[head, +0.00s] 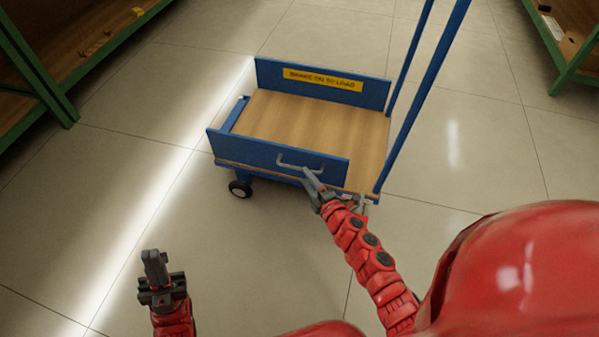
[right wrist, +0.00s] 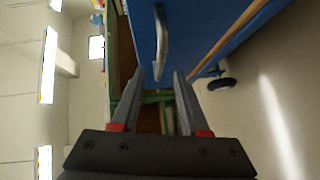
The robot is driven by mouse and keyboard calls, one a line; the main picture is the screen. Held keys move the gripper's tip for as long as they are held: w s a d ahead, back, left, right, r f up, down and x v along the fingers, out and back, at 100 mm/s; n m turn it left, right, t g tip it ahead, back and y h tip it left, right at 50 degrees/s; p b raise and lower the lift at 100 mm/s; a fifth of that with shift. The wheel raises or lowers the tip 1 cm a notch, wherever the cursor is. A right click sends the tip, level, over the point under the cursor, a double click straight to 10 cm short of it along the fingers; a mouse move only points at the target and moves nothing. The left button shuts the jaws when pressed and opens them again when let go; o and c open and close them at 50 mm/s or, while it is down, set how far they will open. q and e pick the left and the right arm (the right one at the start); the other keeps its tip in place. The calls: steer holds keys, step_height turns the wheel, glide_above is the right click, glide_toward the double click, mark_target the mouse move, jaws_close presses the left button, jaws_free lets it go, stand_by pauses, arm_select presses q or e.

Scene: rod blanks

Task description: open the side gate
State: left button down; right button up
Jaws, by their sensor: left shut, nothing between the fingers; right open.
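The side gate (head: 250,154) is the blue front panel of a cart and stands upright along the deck's near edge. It bears a grey bar handle (head: 294,167). My open right gripper (head: 312,178) is at the right end of this handle. In the right wrist view, the handle (right wrist: 162,45) lies ahead of and roughly between the parted fingertips (right wrist: 160,75), against the blue gate (right wrist: 195,35). I cannot tell whether the fingers touch it. My left gripper (head: 154,262) is shut and empty, low at the left, well away from the cart.
The cart's wooden deck (head: 300,125) is empty. A blue back panel (head: 320,85) with a yellow label and tall blue push-bar posts (head: 425,90) rise from the cart. Green-framed shelves (head: 50,95) stand at the left and at the upper right (head: 570,60). The floor left of the cart is clear.

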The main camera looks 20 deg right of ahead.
mark_target(300, 169)
steer(key=b+x, duration=0.1)
steer(key=x, duration=0.4)
steer(key=shift+w, duration=0.15)
jaws_close()
stand_by(1.3)
